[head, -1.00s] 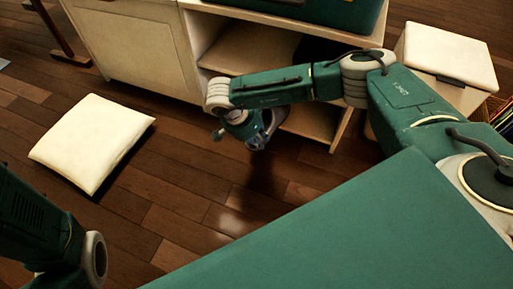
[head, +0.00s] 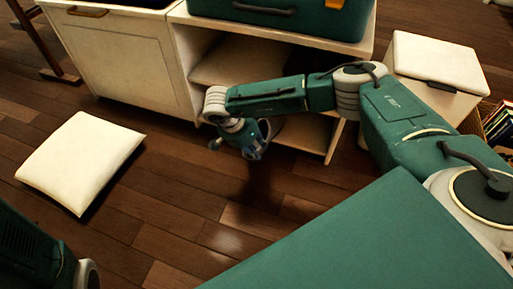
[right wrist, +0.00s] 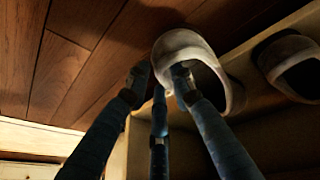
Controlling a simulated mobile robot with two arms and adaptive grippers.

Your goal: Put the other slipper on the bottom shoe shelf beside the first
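A pale slipper (right wrist: 180,40) with a dark opening is at my right gripper's fingertips in the right wrist view. My right gripper (right wrist: 160,84) appears shut on its rim, one finger over the opening and another outside. A second pale slipper (right wrist: 278,52) lies at the right of that view, apart from the held one, on a light board. In the head view my right gripper (head: 252,146) hangs low in front of the open shoe shelf (head: 302,138). My arm partly hides the bottom shelf. My left gripper is out of view; only its arm shows at lower left.
A white box (head: 438,65) stands right of the shelf, by a basket of books (head: 498,122). A white cushion (head: 80,160) lies on the floor at left. The floor between is clear.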

